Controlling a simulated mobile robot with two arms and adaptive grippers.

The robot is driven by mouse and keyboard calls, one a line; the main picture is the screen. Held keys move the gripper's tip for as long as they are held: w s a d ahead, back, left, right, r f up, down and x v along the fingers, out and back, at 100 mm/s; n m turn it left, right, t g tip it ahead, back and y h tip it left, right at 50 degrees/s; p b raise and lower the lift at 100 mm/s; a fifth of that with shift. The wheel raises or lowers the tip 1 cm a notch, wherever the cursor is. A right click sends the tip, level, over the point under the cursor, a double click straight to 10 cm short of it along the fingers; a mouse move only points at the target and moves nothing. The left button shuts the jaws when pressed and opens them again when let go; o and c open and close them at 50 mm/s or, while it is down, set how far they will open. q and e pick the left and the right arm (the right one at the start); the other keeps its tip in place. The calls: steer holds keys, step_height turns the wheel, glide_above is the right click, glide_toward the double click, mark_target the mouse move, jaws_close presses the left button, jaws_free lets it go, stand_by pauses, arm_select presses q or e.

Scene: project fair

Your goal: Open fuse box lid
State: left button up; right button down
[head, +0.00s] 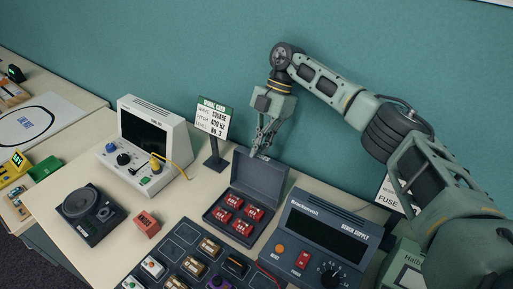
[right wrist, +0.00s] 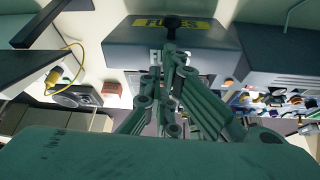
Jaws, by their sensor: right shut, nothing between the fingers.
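The grey fuse box (head: 232,230) stands on the table with its lid (head: 260,178) standing raised at the back. Several red fuses (head: 232,202) show inside the box. My right gripper (head: 259,152) is shut and empty, pointing down at the lid's top edge; I cannot tell whether it touches. In the right wrist view the lid (right wrist: 122,45) shows its outer face with a yellow FUSES label (right wrist: 145,23), and the gripper fingers (right wrist: 172,52) overlap it. My left gripper is not in view.
A bench supply (head: 320,237) stands close right of the box. A sign on a stand (head: 212,125) and a white instrument (head: 150,140) stand to the left. A red block (head: 146,224) and a tray of parts (head: 172,249) lie nearby. The teal wall is behind.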

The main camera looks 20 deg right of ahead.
steer(key=shift+r, duration=0.1)
stand_by(0.4)
step_height(320, 180, up, 10)
stand_by(0.5)
